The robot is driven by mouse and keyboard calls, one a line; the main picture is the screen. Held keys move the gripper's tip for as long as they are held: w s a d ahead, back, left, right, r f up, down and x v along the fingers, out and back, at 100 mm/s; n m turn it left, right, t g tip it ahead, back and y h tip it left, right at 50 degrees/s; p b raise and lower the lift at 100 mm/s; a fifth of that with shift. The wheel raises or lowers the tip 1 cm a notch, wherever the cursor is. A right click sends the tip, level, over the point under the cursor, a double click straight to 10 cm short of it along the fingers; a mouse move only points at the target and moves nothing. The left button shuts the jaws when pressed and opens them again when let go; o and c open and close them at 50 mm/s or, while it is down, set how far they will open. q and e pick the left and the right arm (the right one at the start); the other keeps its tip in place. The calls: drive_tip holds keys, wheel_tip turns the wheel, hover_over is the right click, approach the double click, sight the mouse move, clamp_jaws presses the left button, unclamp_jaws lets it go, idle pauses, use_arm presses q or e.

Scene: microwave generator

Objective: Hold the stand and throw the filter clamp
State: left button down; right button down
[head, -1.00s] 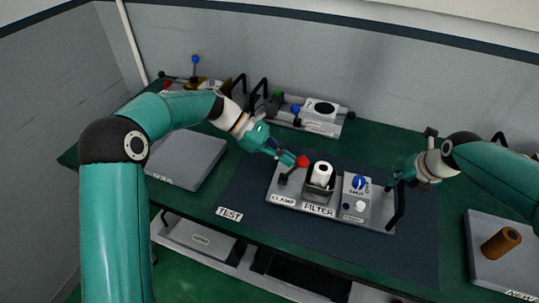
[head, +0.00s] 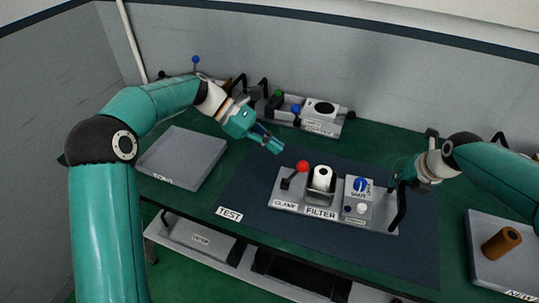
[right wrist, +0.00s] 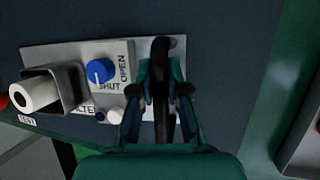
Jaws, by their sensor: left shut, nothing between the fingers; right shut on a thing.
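The grey filter stand (head: 333,212) lies on the dark mat, with a black handle (head: 398,208) at its right end. The clamp lever, with its red knob (head: 303,166), leans right above the CLAMP label (head: 285,204). A white cylindrical filter (head: 322,177) sits in the holder behind the FILTER label; it also shows in the right wrist view (right wrist: 45,90). My left gripper (head: 274,146) is shut and empty, apart from the red knob, behind and left of it. My right gripper (right wrist: 160,95) is shut on the black handle, in the head view at the stand's right end (head: 396,181).
A blue valve knob (head: 360,184) marked OPEN and SHUT is on the stand's right part. A grey tray (head: 182,158) lies left; another (head: 488,268) holds a brown cylinder (head: 502,242) at right. Levered equipment (head: 310,117) stands along the back wall. The mat's left part is clear.

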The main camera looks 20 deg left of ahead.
use_arm(q)
drive_tip(key=v, duration=0.9)
drive_tip(key=shift+a+r, duration=0.15)
drive_tip(key=shift+a, duration=0.15)
use_arm(e)
drive_tip(key=c, duration=1.1)
unclamp_jaws()
drive_tip(key=shift+w, duration=0.1)
drive_tip(key=shift+r, duration=0.15)
use_arm(q)
drive_tip(key=shift+d, duration=0.1)
use_arm(e)
drive_tip(key=v, duration=1.1)
drive_tip(key=shift+s+d+r, duration=0.2)
drive_tip(key=shift+s, duration=0.1)
